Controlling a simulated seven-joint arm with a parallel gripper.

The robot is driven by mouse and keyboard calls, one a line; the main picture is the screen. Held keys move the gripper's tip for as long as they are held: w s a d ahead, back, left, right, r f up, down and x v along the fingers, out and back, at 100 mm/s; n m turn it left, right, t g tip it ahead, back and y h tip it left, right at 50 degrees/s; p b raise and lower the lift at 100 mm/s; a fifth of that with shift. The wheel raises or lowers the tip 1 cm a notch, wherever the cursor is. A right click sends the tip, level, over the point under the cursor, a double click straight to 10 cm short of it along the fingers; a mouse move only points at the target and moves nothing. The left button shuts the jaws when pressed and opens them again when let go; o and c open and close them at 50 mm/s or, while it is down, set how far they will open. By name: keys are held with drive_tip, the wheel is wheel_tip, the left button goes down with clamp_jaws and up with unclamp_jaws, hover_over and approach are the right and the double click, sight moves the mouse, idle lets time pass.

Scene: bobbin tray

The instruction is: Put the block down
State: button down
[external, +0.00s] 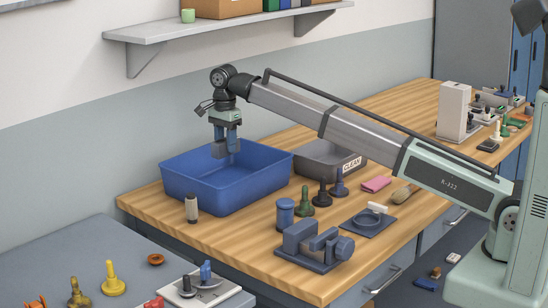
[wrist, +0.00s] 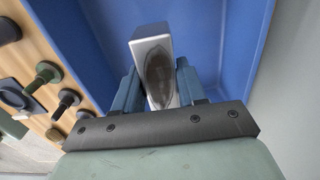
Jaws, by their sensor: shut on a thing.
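My gripper (external: 227,147) hangs pointing down over the blue tray (external: 238,193). It is shut on a grey block (external: 219,150), which sits between the blue fingers. In the wrist view the block (wrist: 153,50) shows a pale end and a dark oval patch, with one finger of my gripper (wrist: 158,88) on each side. Blue tray floor and walls (wrist: 225,35) lie behind and around it. The block's lower end appears clear of the tray floor; the exact gap is hard to judge.
A grey bin marked "CLEAN" (external: 325,163) stands right of the tray. Several dark and green knobbed pieces (external: 304,204), a blue canister (external: 285,214) and a vise (external: 313,246) are in front. A shelf (external: 165,33) hangs behind.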

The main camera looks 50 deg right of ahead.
drive_tip(key=shift+f, duration=5.35)
drive_tip(key=shift+f, duration=0.15)
drive_tip(key=c, duration=0.6)
unclamp_jaws()
drive_tip(key=shift+c, duration=0.2)
wheel_tip(320, 180, up, 12)
drive_tip(key=shift+r, duration=0.2)
drive_tip(key=shift+o, duration=0.4)
